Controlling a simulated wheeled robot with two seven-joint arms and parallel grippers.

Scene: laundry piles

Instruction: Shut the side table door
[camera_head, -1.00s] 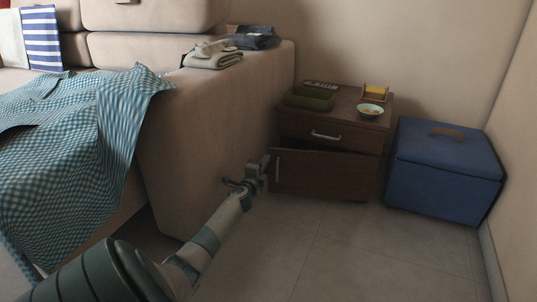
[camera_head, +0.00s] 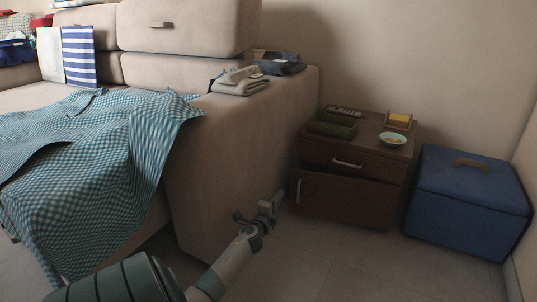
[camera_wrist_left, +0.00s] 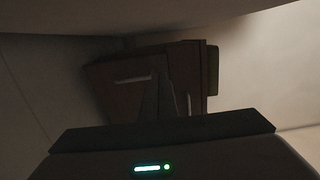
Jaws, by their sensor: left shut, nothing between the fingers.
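The dark brown side table (camera_head: 398,145) stands against the back wall, beside the sofa. Its lower door (camera_head: 345,198) has a pale upright handle (camera_head: 298,190) near its left edge. The door's left edge sticks out slightly past the body, with a dark gap above it, so it looks slightly ajar. My left gripper (camera_head: 275,200) is shut and empty, just left of the door's handle edge; contact is unclear. In the left wrist view, the shut fingers (camera_wrist_left: 158,95) point toward the dim side table (camera_wrist_left: 188,75). My right gripper is not in view.
The beige sofa (camera_head: 215,160) stands close on the left, with a checked cloth (camera_head: 90,150) over it. A blue storage box (camera_head: 465,200) stands right of the side table. A green tray (camera_head: 332,125) and small bowl (camera_head: 393,139) sit on top. Floor in front is clear.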

